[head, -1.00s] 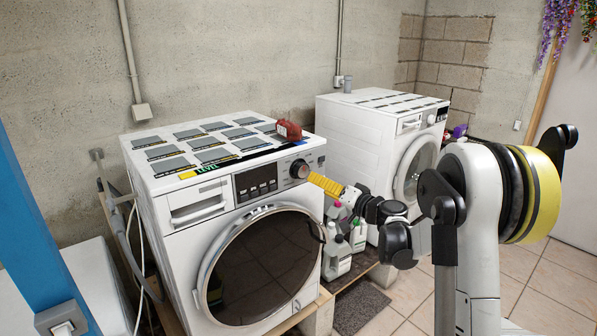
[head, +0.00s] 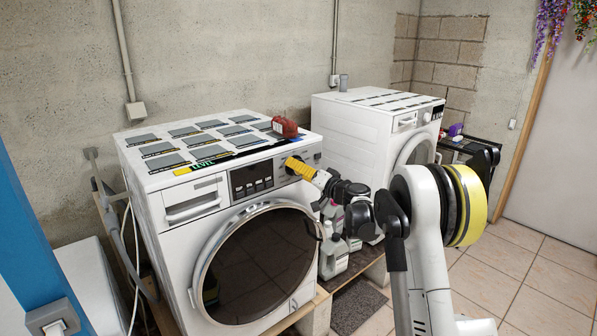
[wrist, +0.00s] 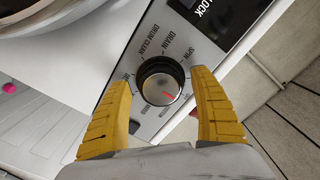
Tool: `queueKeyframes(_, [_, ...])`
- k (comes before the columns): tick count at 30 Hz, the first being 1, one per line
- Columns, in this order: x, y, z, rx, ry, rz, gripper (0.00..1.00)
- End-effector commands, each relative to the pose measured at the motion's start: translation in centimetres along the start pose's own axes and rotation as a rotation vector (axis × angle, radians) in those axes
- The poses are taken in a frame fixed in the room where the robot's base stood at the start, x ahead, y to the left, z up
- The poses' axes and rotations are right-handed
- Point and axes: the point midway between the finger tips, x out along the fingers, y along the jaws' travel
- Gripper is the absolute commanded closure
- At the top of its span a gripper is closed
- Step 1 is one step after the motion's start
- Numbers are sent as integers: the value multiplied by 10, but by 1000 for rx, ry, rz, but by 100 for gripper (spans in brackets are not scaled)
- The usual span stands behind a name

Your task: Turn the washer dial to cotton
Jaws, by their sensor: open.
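The washer (head: 170,200) is the white front-loader on the left in the head view. Its dial (wrist: 160,84) is a round black and silver knob with a red mark pointing to the lower right in the wrist view. Labels ring it; "DRUM CLEAN", "DRAIN" and "SPIN" are legible, while those below are partly hidden or too small to read. My gripper (wrist: 162,110) is open, its yellow fingers on either side of the dial with gaps to both. In the head view my gripper (head: 300,168) covers the dial.
The round door (head: 262,255) below the panel is closed. A red object (head: 285,127) sits on the washer's top. A second white machine (head: 355,140) stands to the right, with several bottles (head: 335,255) between. Tiled floor (head: 520,275) is clear at the right.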

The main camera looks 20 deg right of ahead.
Motion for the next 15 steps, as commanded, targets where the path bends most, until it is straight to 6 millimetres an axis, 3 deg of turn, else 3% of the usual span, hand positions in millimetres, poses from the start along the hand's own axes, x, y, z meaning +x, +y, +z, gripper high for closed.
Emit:
queueKeyframes(5, [0, 0, 0, 0, 0, 0, 29])
queueKeyframes(10, [0, 0, 0, 0, 0, 0, 80])
queueKeyframes(15, [0, 0, 0, 1, 0, 0, 80])
